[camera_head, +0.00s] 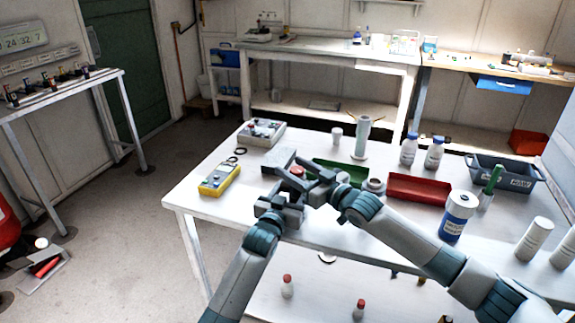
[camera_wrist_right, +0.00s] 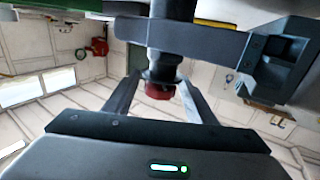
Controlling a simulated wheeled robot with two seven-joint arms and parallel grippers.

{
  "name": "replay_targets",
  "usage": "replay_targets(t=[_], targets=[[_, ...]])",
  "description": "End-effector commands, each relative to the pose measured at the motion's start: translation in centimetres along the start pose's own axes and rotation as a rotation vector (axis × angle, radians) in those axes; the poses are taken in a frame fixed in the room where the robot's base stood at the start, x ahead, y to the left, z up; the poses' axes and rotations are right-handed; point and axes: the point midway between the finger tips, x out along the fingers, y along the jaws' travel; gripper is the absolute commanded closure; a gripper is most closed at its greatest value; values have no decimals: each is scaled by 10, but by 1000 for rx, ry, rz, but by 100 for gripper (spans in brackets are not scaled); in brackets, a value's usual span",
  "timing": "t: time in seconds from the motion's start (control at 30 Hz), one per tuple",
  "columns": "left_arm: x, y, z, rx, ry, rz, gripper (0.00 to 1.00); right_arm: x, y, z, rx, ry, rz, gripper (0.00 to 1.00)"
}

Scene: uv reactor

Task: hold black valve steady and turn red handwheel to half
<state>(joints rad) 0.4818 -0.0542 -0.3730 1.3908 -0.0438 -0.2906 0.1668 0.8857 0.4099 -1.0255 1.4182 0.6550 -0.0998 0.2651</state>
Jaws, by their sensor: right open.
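The red handwheel (camera_wrist_right: 160,90) shows in the right wrist view at the end of a dark upright stem, the black valve (camera_wrist_right: 170,62). In the head view the red handwheel (camera_head: 297,171) is a small red spot among the gripper fingers. My right gripper (camera_head: 318,178) is open, its fingers on either side of the handwheel in the wrist view (camera_wrist_right: 160,98); contact cannot be told. My left gripper (camera_head: 283,196) is beside the valve. In the wrist view one left finger (camera_wrist_right: 218,45) lies across the valve's stem. The other finger is not clear, so its grip cannot be told.
A yellow meter (camera_head: 219,179) and a grey box (camera_head: 261,133) lie left on the white table. Behind my right gripper are a green tray (camera_head: 338,168) and a red tray (camera_head: 418,188). Bottles, a blue-labelled jar (camera_head: 457,215) and a dark basket (camera_head: 503,174) stand right.

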Motion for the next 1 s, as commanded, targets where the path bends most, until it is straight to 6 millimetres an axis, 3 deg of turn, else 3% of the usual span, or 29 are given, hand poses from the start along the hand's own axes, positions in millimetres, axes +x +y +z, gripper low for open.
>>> replay_targets(t=[0.23,0.63,0.8,1.0], targets=[[0,0,1,0,-1,-1,77,23,0,0,0,0,0,49],[0,0,1,0,-1,0,77,27,0,-1,0,1,0,49],[0,0,1,0,-1,0,77,27,0,0,0,0,0,87],[0,0,1,0,-1,0,77,27,0,0,1,0,2,91]])
